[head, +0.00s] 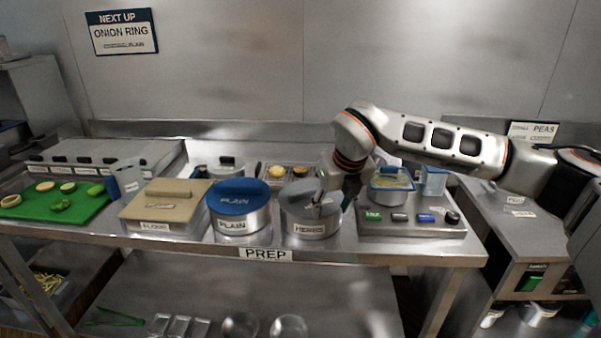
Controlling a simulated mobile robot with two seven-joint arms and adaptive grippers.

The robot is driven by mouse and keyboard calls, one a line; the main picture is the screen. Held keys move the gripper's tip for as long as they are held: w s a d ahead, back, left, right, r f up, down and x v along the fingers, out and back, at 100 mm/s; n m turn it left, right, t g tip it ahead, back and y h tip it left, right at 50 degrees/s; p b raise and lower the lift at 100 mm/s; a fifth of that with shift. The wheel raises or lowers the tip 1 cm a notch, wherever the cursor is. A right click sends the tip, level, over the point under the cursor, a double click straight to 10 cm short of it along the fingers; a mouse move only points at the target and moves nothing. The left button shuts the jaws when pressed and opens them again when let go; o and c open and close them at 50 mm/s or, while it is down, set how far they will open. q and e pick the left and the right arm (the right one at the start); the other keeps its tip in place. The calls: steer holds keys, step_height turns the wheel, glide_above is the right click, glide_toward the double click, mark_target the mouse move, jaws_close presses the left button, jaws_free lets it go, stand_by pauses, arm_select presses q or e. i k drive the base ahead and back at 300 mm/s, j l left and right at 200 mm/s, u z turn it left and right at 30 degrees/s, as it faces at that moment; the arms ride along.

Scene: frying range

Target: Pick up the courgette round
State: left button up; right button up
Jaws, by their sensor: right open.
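Several round pieces lie on a green board (82,214) at the far left of the prep table. A pale-faced round with a green rim, which looks like a courgette round (45,186), lies toward the board's back. Another pale round (67,187) is beside it, and a third (11,200) is at the left edge. Greener pieces (60,205) lie nearer the front and right. I cannot tell which exact piece is named. My right gripper (333,201) is open, pointing down by the herbs pot, far right of the board. My left gripper is not in view.
A flour box (165,227), a blue-lidded plain pot (240,222) and a grey-lidded herbs pot (308,228) line the table's front. A clear cup (128,182) stands by the board. A fryer basket (391,182) stands right of my gripper. Trays with food sit behind the pots.

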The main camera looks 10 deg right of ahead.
mark_target(299, 172)
steer(key=i, duration=1)
